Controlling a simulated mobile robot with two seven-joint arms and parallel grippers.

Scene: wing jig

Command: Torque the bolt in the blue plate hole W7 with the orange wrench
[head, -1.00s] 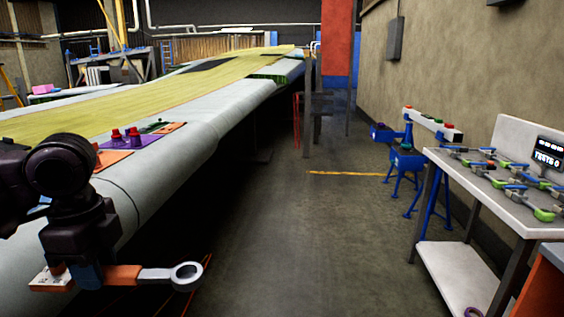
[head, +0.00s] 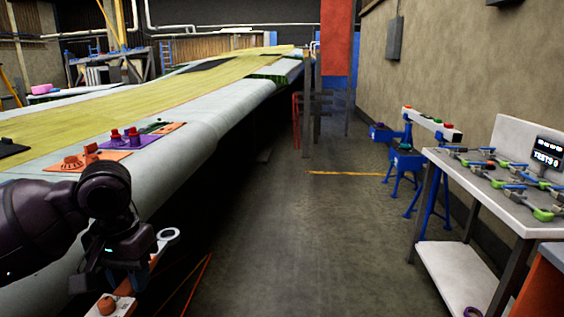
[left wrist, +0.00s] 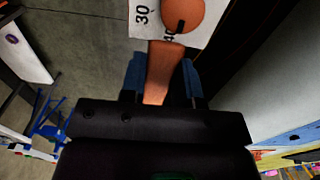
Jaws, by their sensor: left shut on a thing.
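My left gripper (head: 135,277) is shut on the orange wrench and holds it in the air beside the wing's near edge. The wrench's pale ring end (head: 168,235) sticks out past the gripper, and its white-and-orange handle end (head: 106,306) points toward the camera. In the left wrist view, the orange handle (left wrist: 162,70) sits between the blue finger pads, with a white numbered scale beyond. A blue strip with a dark spot (left wrist: 293,138) shows at the right edge there; I cannot tell whether it is the blue plate. Hole W7 cannot be made out. My right gripper is not in view.
The wing (head: 215,125) fills the left side and carries an orange plate with red parts (head: 72,165) and a purple plate (head: 112,143). A grey table (head: 470,185) with several tools and a blue stand (head: 407,163) are at right. The floor aisle (head: 290,240) is clear.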

